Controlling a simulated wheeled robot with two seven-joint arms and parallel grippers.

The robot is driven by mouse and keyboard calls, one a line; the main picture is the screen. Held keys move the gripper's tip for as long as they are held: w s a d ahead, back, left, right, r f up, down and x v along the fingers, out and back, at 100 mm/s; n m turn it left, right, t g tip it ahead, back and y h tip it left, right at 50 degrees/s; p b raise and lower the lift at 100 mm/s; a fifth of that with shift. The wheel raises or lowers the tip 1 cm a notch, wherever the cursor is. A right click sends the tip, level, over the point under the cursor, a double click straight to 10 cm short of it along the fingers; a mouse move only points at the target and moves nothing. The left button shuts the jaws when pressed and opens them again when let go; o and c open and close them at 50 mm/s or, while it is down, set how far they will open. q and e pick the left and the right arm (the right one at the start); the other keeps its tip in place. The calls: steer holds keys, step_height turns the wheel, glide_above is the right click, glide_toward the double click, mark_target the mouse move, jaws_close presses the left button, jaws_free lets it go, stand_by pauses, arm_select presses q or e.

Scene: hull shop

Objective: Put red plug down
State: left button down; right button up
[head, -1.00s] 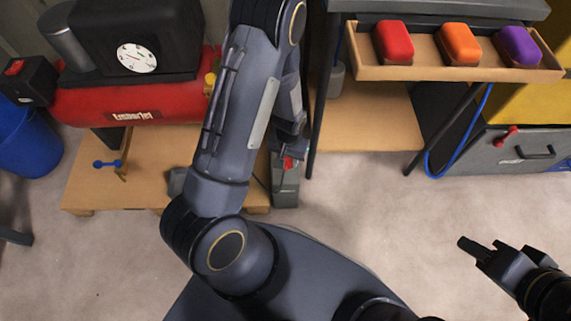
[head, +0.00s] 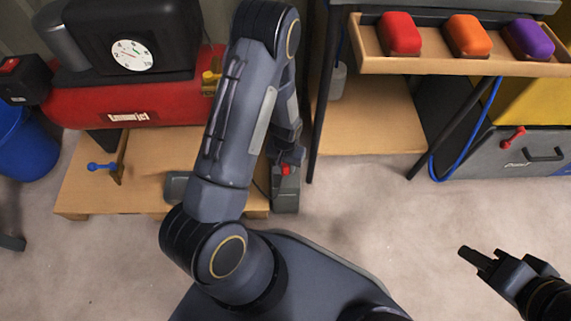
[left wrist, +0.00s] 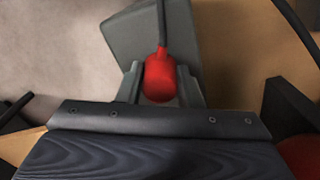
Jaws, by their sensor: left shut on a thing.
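The red plug (head: 286,170) is held by my left gripper (head: 287,160), low beside the wooden pallet. In the left wrist view the red plug (left wrist: 160,80) sits between the two grey fingers of my left gripper (left wrist: 160,88), which are shut on it. A dark cable (left wrist: 162,25) runs from its far end. A grey box-like thing (head: 285,197) is at the plug; I cannot tell whether they touch. It also shows in the left wrist view (left wrist: 190,40). My right gripper (head: 477,258) looks shut and empty over the floor at the right.
A red compressor (head: 165,105) stands on the wooden pallet (head: 85,190). A shelf tray (head: 460,66) holds red, orange and purple blocks at the upper right. A blue hose (head: 437,165) hangs by a grey case (head: 500,160). The floor in front is clear.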

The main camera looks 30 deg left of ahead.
arm_select(q)
steer(key=c, duration=1)
jaws_free()
steer(key=shift+f, duration=0.1)
steer(key=shift+r+p, duration=0.4)
steer(key=shift+p, duration=0.05)
step_height(320, 180, up, 11)
steer(key=p, duration=0.5)
step_height(320, 180, up, 10)
steer(key=t+h, duration=0.1)
glide_above(287, 166)
steer(key=s+d+r+t+h, duration=0.1)
steer(key=s+r, duration=0.4)
steer(key=r, duration=0.1)
steer(key=s+d+r+t+h, duration=0.1)
steer(key=s+r+t, duration=0.1)
steer(key=s+r, duration=0.4)
steer(key=s+d+r+t, duration=0.1)
steer(key=s+r, duration=0.4)
steer(key=r, duration=0.1)
steer(key=shift+s+d+r+t+h, duration=0.15)
steer(key=shift+s+r+t+h, duration=0.15)
steer(key=shift+h, duration=0.1)
